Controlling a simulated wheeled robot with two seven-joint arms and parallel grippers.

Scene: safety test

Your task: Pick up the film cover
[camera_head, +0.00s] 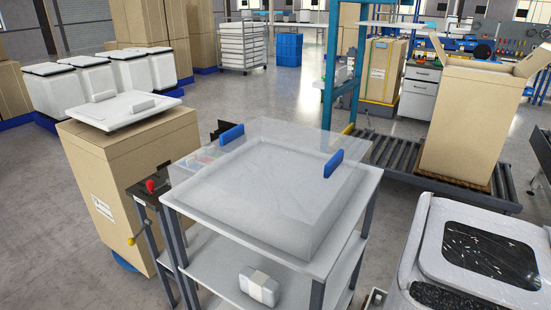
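A clear, see-through box-shaped cover (270,190) sits on the top shelf of a grey cart (310,268). I take it to be the film cover. It has a blue handle (231,134) at its back left and another blue handle (333,163) at its right. The cart's top shows through it. Neither of my grippers is in view, and nothing is seen touching the cover.
A carton (140,175) with a white handled lid (123,110) on top stands left of the cart. A white container (428,230) with dark glossy panels is close at the lower right. A roller conveyor (400,160) carries an open carton (462,125). Open floor lies behind the cart.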

